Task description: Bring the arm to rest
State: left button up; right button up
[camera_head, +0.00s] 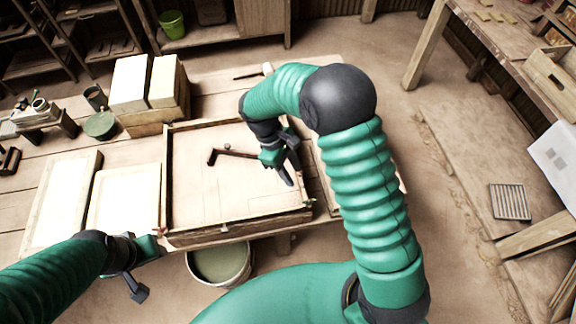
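My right arm arches over the right side of a shallow wooden tray (180,240) with a pale, flat bed. My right gripper (290,172) hangs above the tray's right part, its dark fingers apart and nothing seen between them. A dark brown crank-shaped handle (232,153) lies over the bed just left of this gripper; I cannot tell whether they touch. My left gripper (140,280) is low at the left, just outside the tray's near left corner. Its fingers are too foreshortened to tell whether they are open.
Two pale boards (125,198) lie left of the tray. Pale blocks (130,84) stand behind it, near a green round pot (100,125). A bucket (220,262) stands below the table's near edge.

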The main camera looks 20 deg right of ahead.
jog(key=v, duration=0.3)
jog(key=shift+w+a+r, duration=0.1)
jog(key=shift+r, duration=0.1)
jog(key=s+f+m+t+y+b, duration=0.2)
jog(key=s+m+t+b, duration=0.2)
jog(key=s+m+t, duration=0.2)
jog(key=s+m, duration=0.2)
jog(key=s, duration=0.2)
jog(key=shift+y, duration=0.4)
jog(key=shift+s, duration=0.2)
